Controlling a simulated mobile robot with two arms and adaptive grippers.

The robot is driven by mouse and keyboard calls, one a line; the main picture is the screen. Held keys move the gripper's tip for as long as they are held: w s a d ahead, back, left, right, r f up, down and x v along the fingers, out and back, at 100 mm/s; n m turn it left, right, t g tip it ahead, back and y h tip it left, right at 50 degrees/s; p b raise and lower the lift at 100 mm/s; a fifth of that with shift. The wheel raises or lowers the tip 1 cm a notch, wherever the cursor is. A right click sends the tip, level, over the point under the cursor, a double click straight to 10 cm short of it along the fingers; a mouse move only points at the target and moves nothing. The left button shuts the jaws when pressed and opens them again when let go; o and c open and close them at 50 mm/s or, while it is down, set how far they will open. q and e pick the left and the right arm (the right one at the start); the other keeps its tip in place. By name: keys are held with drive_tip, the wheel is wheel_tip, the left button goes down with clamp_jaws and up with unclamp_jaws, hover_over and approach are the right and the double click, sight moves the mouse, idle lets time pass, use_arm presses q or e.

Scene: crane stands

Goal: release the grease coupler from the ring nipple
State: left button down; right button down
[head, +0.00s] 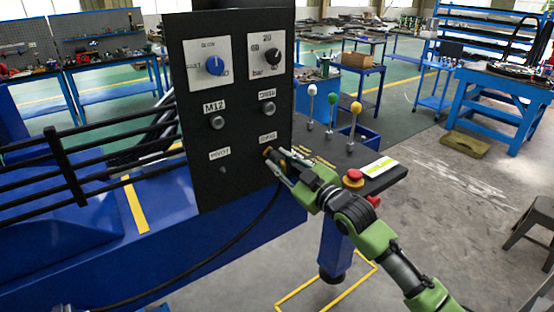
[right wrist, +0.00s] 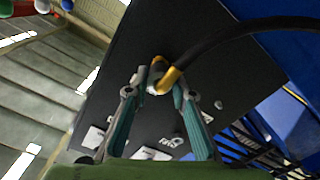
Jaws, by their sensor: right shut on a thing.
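The grease coupler (head: 267,151), with a yellow end, sits at the lower right of the black panel, under a label that seems to read RING. The ring nipple is hidden behind the coupler. My right gripper (head: 274,158) is shut on the coupler, its fingers on either side. In the right wrist view, the coupler (right wrist: 169,79) shows yellow parts and a pale middle between the fingertips (right wrist: 157,89), close to the panel face. A black hose (right wrist: 232,36) runs from its yellow end. My left gripper is out of view.
The black panel (head: 240,113) carries two dials, two round fittings, and a small pivot nipple (head: 222,170). Several ball-topped levers (head: 331,112) and a red stop button (head: 353,176) stand right of the panel, close to my right arm. Black rails (head: 66,168) lie left.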

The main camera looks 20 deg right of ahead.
drive_tip(key=shift+p+v, duration=0.8)
drive_tip(key=shift+v, duration=1.35)
